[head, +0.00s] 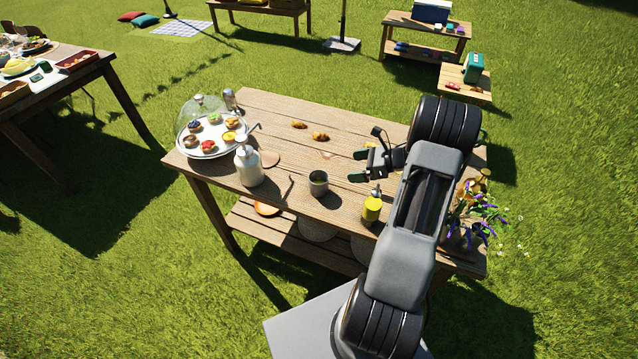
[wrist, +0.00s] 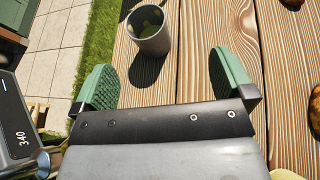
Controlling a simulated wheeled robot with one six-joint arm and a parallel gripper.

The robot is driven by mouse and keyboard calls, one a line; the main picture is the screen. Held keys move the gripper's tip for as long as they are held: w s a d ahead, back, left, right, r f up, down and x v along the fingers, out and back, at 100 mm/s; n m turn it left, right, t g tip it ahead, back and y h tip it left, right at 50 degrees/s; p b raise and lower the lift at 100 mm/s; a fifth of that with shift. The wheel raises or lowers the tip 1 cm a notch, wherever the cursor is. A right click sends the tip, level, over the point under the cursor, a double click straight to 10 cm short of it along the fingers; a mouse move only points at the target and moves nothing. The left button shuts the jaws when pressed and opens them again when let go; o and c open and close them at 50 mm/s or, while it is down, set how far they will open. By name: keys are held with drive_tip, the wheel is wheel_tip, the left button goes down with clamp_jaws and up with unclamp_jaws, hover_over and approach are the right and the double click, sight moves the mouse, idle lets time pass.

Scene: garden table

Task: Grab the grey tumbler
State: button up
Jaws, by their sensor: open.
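The grey tumbler (head: 318,183) stands upright near the front edge of the wooden table (head: 275,110), about midway along it. In the wrist view the tumbler (wrist: 150,32) is ahead of my gripper, its open mouth showing a greenish inside. My gripper (head: 360,166) is to the right of the tumbler in the head view, apart from it. In the wrist view my gripper (wrist: 165,84) has its two green pads spread wide, with only bare table between them. The tumbler lies beyond the pads, between their lines.
A yellow jar (head: 372,208) stands right of the tumbler, near my gripper. A white bottle (head: 249,166) and a glass-domed tray of tarts (head: 208,147) stand to the left. Two pastries (head: 320,136) lie behind the tumbler. Purple flowers (head: 478,212) stand at the right end.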

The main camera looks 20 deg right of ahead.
sight(319, 178)
drive_tip(key=shift+n+g+y, duration=0.4)
drive_tip(key=shift+n+y, duration=0.1)
drive_tip(key=shift+n, duration=0.2)
drive_tip(key=x, duration=0.2)
drive_tip(key=s+p+x, duration=0.1)
drive_tip(key=x, duration=0.1)
drive_tip(key=f+p+x, duration=0.1)
drive_tip(key=x, duration=0.1)
drive_tip(key=shift+a+f, duration=0.1)
drive_tip(key=shift+a, duration=0.4)
drive_tip(key=shift+p+x, duration=1.35)
drive_tip(key=shift+x, duration=1.95)
drive_tip(key=c, duration=1.1)
